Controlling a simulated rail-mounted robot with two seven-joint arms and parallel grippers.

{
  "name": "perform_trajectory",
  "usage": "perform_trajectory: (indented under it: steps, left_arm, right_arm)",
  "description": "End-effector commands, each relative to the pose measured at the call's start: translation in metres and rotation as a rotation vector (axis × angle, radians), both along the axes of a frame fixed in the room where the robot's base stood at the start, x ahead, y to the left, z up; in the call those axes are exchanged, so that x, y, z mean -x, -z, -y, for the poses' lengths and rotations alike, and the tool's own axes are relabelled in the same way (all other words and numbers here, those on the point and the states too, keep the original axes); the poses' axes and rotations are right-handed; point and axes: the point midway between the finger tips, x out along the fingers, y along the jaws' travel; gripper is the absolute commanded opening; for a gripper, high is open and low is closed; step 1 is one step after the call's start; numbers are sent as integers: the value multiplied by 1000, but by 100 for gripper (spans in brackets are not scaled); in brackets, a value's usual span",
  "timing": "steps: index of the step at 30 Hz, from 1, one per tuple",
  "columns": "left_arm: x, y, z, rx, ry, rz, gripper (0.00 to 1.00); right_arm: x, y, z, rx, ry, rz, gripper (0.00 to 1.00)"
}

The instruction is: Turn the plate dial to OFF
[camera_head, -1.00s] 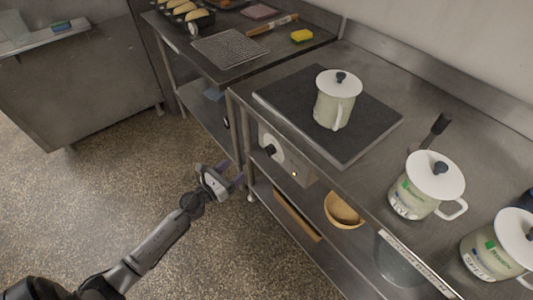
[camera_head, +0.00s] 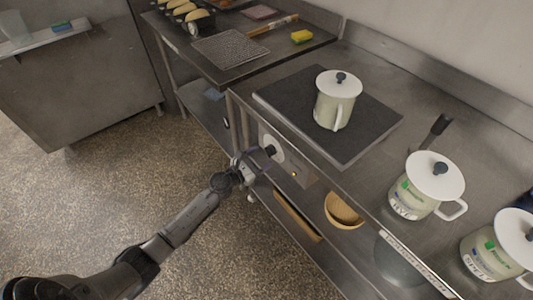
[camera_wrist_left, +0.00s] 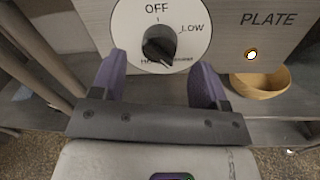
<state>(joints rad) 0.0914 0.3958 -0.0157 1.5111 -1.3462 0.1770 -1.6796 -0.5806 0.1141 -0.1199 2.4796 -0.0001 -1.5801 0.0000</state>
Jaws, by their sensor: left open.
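The plate dial (camera_wrist_left: 160,45) is a black knob on a white disc, marked OFF at the top and LOW at the right, on a panel lettered PLATE. Its pointer seems turned away from OFF toward the lower right, but I cannot be sure. In the head view the dial (camera_head: 271,151) sits on the counter's front, under the dark hot plate (camera_head: 372,128). My left gripper (camera_wrist_left: 158,82) is open, its purple fingers to either side and just below the knob, apparently not touching it. In the head view this gripper (camera_head: 257,160) is at the panel. My right gripper is not in view.
A small lamp (camera_wrist_left: 251,54) glows beside the dial. A lidded mug (camera_head: 334,108) stands on the hot plate. A wooden bowl (camera_head: 343,211) is on the shelf below. More lidded mugs (camera_head: 408,200) stand at the right. The floor at the left is clear.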

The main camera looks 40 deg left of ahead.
Motion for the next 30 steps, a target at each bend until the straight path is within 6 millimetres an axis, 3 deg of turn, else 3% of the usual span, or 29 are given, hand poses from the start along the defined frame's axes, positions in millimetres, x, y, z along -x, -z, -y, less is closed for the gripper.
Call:
perform_trajectory:
  steps: [9, 21, 30]
  left_arm:
    - [-29, 0, 4, 1, -1, 1, 68]
    - [-32, 0, 5, 1, 0, 0, 68]
    - [-32, 0, 5, 1, 0, 0, 39]
  right_arm:
    - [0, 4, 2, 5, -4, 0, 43]
    - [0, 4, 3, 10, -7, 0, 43]
    - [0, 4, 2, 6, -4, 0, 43]
